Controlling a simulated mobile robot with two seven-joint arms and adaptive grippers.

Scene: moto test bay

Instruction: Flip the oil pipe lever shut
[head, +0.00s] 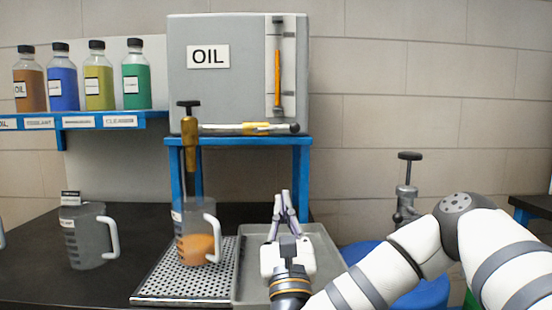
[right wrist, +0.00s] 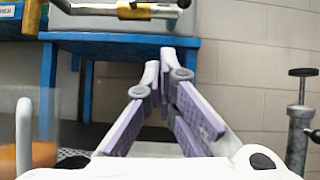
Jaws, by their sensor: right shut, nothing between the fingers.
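The oil pipe (head: 255,128) runs left from below the grey OIL tank (head: 215,85). At its left end hangs a brass valve (head: 190,145) topped by a black T-shaped lever (head: 188,105). The lever stands upright in the head view. The pipe also shows at the top of the right wrist view (right wrist: 130,11). A jug (head: 198,240) with orange oil sits under the valve; I cannot tell whether oil is flowing. My right gripper (head: 281,196) is shut and empty, below and right of the valve, apart from it. My left gripper is not in view.
The jug stands on a perforated drip grate (head: 165,290) beside a grey tray (head: 325,262). An empty jug (head: 88,238) is at left. A blue stand (head: 305,165) carries the tank. A metal T-handled pump (head: 407,190) stands at right. Several bottles line a shelf.

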